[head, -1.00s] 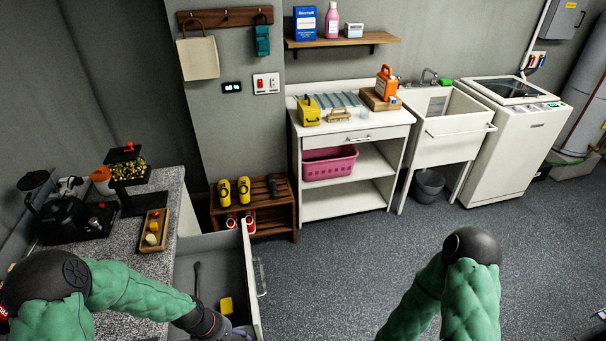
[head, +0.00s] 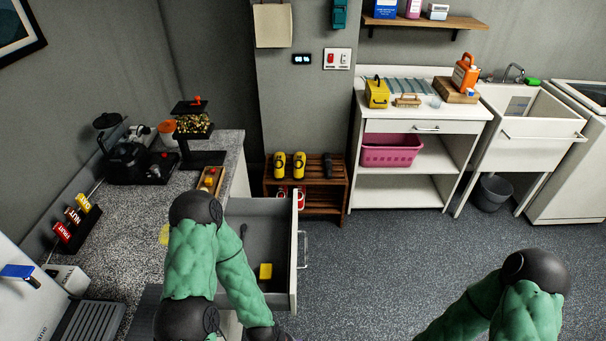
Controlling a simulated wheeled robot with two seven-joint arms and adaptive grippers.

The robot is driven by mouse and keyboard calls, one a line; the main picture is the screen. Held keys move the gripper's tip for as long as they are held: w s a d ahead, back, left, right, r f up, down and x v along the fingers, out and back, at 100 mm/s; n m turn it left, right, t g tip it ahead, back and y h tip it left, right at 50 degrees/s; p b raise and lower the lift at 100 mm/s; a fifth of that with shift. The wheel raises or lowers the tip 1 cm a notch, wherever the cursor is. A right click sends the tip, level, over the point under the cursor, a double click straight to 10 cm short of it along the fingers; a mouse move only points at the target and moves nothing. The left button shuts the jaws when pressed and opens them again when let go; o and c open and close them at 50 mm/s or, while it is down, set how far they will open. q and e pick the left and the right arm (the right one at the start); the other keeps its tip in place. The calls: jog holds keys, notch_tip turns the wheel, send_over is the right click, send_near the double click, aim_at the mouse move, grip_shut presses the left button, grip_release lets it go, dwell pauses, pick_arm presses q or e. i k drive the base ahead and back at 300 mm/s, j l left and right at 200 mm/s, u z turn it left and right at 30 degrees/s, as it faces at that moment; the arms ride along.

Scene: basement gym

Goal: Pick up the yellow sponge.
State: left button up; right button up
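A small yellow block that looks like the yellow sponge (head: 265,271) lies in the open drawer (head: 292,255) of the left counter, near the drawer's front. A dark long-handled utensil (head: 243,231) lies behind it in the drawer. My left arm reaches over the near side of the drawer, and its dark wrist meets the bottom edge of the picture, just below the sponge. The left gripper's fingers are out of the frame. My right arm shows only its elbow and upper part at lower right, and its gripper is out of the frame.
The speckled counter (head: 110,210) at left holds a kettle, a tiered stand and a small wooden tray (head: 211,180). A wooden shoe rack (head: 330,190) stands behind the drawer. A white shelf unit (head: 400,190) and sink line the back wall. The floor right of the drawer is clear.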

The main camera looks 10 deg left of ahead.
aim_at(266, 270)
jog(key=l+u, duration=0.1)
jog(key=u, duration=0.25)
jog(key=i+l+u, duration=0.1)
jog(key=u, duration=0.3)
jog(key=l, duration=0.1)
